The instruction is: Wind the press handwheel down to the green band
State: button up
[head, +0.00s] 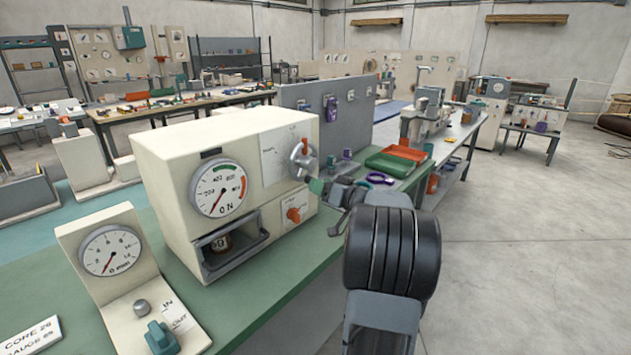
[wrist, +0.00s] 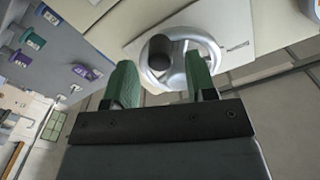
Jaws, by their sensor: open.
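The press (head: 170,150) is a cream box on the green bench. Its dial (head: 218,190) has a green band (head: 226,167) at the top and an orange band at the right. The red needle points to the lower left, near 0, away from the green band. The silver handwheel (head: 303,160) is on the press's right-hand face. In the wrist view the handwheel (wrist: 150,75) shows a dark knob (wrist: 175,52). My gripper (head: 318,186) is open beside the handwheel. Its green fingers (wrist: 161,78) are spread before the wheel's near rim; I cannot tell whether they touch it.
A second gauge unit (head: 108,250) with a teal knob stands at the front left. Green and orange trays (head: 390,163) and a purple ring (head: 380,179) lie behind my gripper. Open floor is at the right.

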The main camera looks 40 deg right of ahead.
jog(key=shift+w+a, duration=0.15)
jog(key=shift+w, duration=0.55)
jog(key=shift+w+a, duration=0.1)
jog(key=shift+w, duration=0.55)
jog(key=shift+c, duration=0.2)
jog(key=c, duration=0.9)
